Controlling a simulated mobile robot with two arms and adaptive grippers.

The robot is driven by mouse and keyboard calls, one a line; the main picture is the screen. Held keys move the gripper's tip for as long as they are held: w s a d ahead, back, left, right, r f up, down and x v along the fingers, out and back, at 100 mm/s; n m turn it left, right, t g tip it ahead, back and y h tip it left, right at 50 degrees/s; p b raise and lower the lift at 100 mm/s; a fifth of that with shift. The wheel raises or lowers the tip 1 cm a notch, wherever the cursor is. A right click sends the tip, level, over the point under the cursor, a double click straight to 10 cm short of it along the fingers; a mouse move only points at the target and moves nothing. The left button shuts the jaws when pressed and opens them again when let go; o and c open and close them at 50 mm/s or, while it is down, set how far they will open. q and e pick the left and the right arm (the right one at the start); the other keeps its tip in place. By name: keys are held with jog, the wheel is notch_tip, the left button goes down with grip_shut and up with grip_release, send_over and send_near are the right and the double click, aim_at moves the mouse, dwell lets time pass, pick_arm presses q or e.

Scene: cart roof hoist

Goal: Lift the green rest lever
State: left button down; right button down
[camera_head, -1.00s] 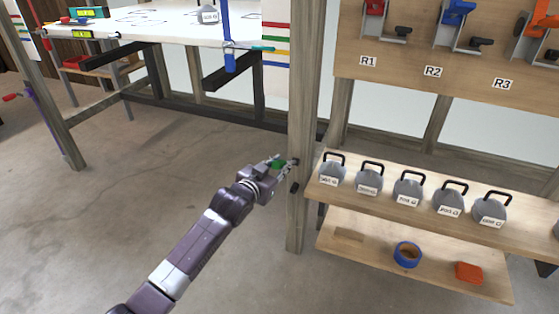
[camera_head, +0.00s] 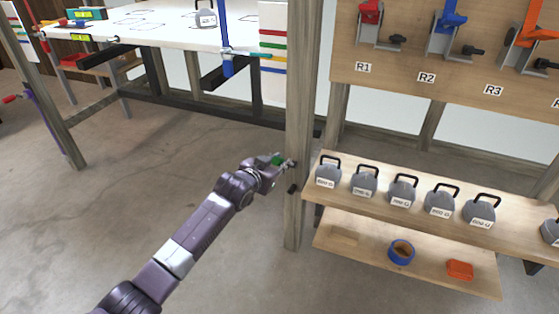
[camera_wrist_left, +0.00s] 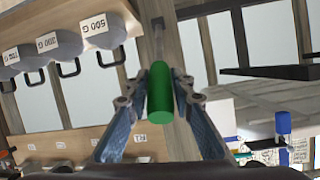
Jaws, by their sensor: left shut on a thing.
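The green rest lever (camera_head: 277,160) is at the wooden post (camera_head: 299,120) in the head view. In the left wrist view its green cylindrical grip (camera_wrist_left: 160,100) sits on a thin metal rod that runs to the post. My left gripper (camera_head: 279,163) is shut on the green grip, one finger on each side of it, and covers part of it in the head view. My right gripper is in neither view.
Right of the post, a wooden shelf (camera_head: 330,196) holds several grey labelled weights (camera_head: 365,181). A lower shelf holds blue tape (camera_head: 401,252) and an orange block (camera_head: 460,270). A board (camera_head: 400,85) with coloured clamps is above. A white table (camera_head: 150,30) stands behind.

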pick_arm(q)
jog(key=shift+d+r, duration=0.1)
jog(key=c, duration=1.7)
grip_release()
jog(key=shift+o, duration=0.2)
jog(key=v, duration=1.2)
